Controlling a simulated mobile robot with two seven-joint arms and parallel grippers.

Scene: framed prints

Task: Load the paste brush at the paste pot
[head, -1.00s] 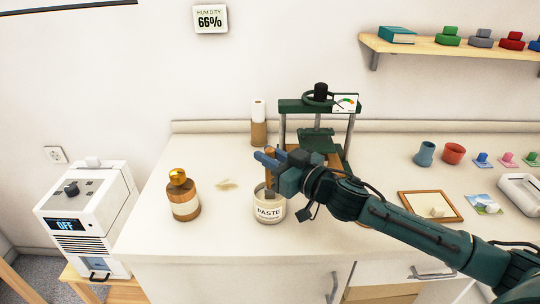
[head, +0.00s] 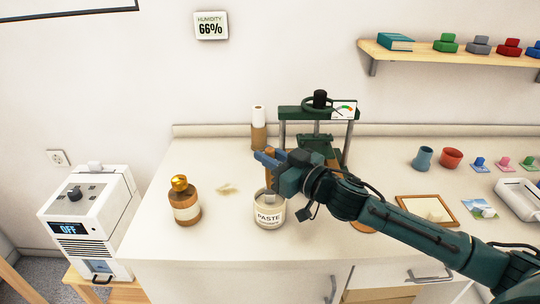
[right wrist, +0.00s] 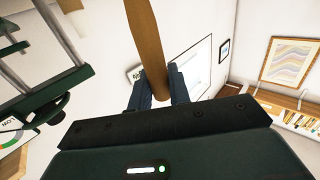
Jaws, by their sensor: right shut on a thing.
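The paste pot (head: 269,212), a white jar labelled PASTE, stands near the front edge of the counter. My right gripper (head: 266,160) is above the pot and shut on the paste brush. The brush's brown wooden handle (head: 269,170) shows upright between the fingers, and it also crosses the right wrist view (right wrist: 147,45). The brush's lower end is at the pot's mouth; whether the bristles touch paste cannot be seen. My left gripper is not in view.
An amber bottle with a gold cap (head: 185,201) stands left of the pot. A green press with a gauge (head: 318,112) stands behind the gripper. A wooden frame (head: 426,210), cups and small stamps lie to the right. The counter's left part is mostly clear.

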